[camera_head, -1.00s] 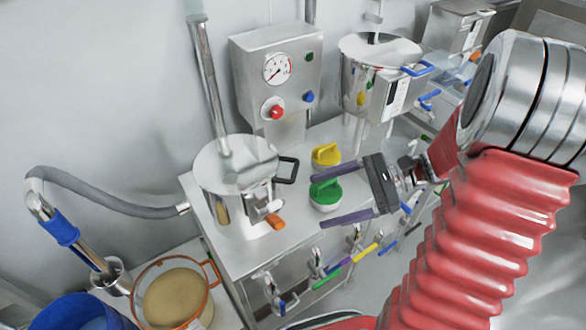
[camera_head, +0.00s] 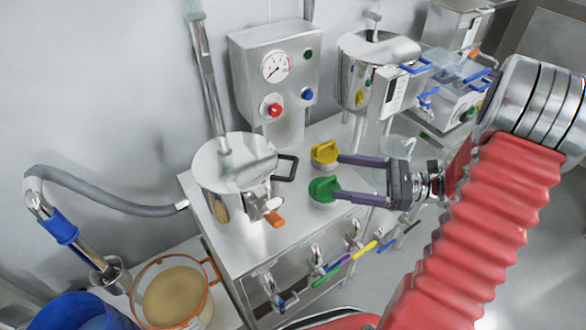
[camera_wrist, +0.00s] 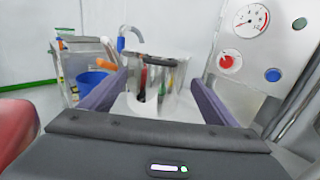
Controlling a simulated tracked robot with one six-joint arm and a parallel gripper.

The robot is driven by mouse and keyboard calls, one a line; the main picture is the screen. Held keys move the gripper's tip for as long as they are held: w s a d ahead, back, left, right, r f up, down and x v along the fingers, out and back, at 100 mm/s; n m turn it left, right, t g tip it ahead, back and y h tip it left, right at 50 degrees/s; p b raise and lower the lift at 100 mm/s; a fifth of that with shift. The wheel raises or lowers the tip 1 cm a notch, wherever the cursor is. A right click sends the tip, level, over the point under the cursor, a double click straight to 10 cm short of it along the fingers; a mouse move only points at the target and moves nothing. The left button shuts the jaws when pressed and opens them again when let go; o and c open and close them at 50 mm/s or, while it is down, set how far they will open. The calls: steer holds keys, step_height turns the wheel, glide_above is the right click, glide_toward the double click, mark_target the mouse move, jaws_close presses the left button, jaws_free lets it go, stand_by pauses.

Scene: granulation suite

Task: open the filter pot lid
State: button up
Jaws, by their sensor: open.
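A shiny steel pot with a flat round lid (camera_head: 222,160) stands on the left of the steel bench. A black loop handle (camera_head: 287,170) sticks out on the lid's right side, and an orange-tipped valve is on the pot's front. The lid lies flat on the pot. My gripper (camera_head: 338,176) is open and empty, its purple fingers pointing left toward the handle, to the right of it and apart from it. In the wrist view the pot (camera_wrist: 158,98) shows between the two fingers, with the black handle (camera_wrist: 152,62) at its top.
A yellow-handled cap (camera_head: 325,152) and a green-handled cap (camera_head: 323,188) are close to my fingertips. A gauge box (camera_head: 275,70) stands behind, a second steel pot (camera_head: 370,60) behind right. An orange-rimmed sieve (camera_head: 175,295) and blue bucket (camera_head: 78,312) are at lower left.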

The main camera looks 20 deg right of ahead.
mark_target(294, 167)
steer(key=x, duration=1.3)
steer(key=shift+a, duration=0.15)
steer(key=c, duration=1.3)
steer(key=shift+a, duration=0.15)
steer(key=shift+c, duration=0.4)
